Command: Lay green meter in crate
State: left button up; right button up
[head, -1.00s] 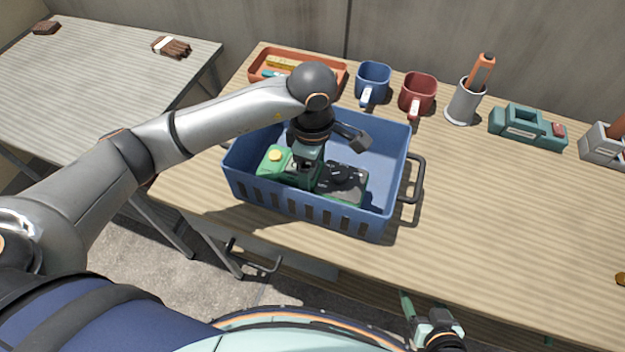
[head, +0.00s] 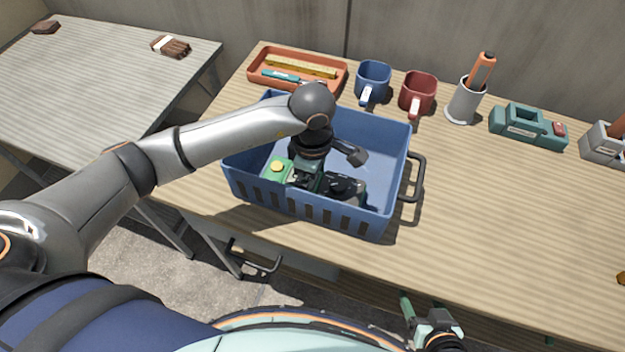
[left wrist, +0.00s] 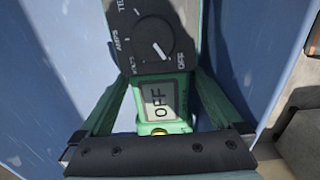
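The green meter (head: 345,188) has a black dial face and a yellow button at its left end. It is inside the blue crate (head: 385,205), partly hidden by the front wall and my gripper. My left gripper (head: 305,180) reaches down into the crate and is shut on the meter's middle. In the left wrist view the fingers (left wrist: 162,90) press either side of the meter (left wrist: 158,38), whose screen reads OFF. I cannot tell whether its underside touches the crate floor. My right gripper (head: 422,312) is low at the bottom edge, away from the crate; its opening is unclear.
Behind the crate stand an orange tray (head: 258,80), a blue mug (head: 373,78), a red mug (head: 419,92) and a grey holder (head: 464,102). A teal device (head: 525,128) is farther right. The table (head: 490,210) right of the crate is clear.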

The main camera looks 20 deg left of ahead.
aim_at(313, 182)
pick_arm(q)
notch_tip(313, 182, up, 12)
jog(key=shift+r, duration=0.2)
dwell(0.4)
